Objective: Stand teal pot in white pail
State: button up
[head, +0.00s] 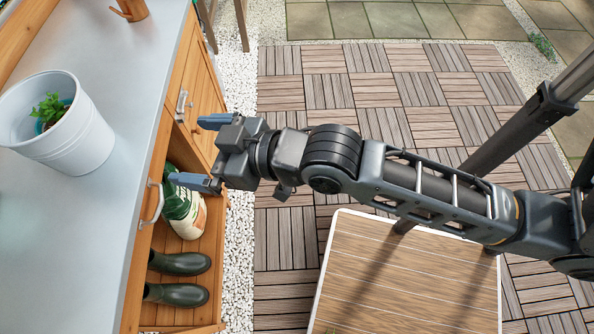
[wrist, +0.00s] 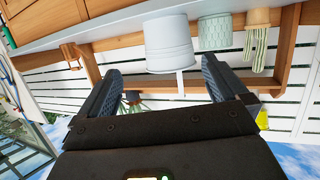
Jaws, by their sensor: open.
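The white pail (head: 70,140) stands upright on the grey counter at the left in the head view. Inside it a little of a teal pot's rim (head: 39,126) shows around a small green plant; the rest of the pot is hidden by the pail's wall. My gripper (head: 205,153) is open and empty, to the right of the pail and apart from it, around the counter's front edge. In the wrist view, which is upside down, the pail (wrist: 168,45) appears beyond and between my open fingers (wrist: 161,72).
A copper-coloured object (head: 130,9) stands at the counter's far end. The wrist view shows a pale green pot (wrist: 215,32) and a tan cactus pot (wrist: 258,38) behind.

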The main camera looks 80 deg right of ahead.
jog(key=f+v, duration=0.1)
jog(key=v, duration=0.9)
jog(key=s+a+f+v, duration=0.1)
jog(key=f+v, duration=0.1)
jog(key=v, duration=0.9)
jog(key=shift+s+a, duration=0.15)
jog(key=shift+a, duration=0.1)
jog(key=shift+f, duration=0.1)
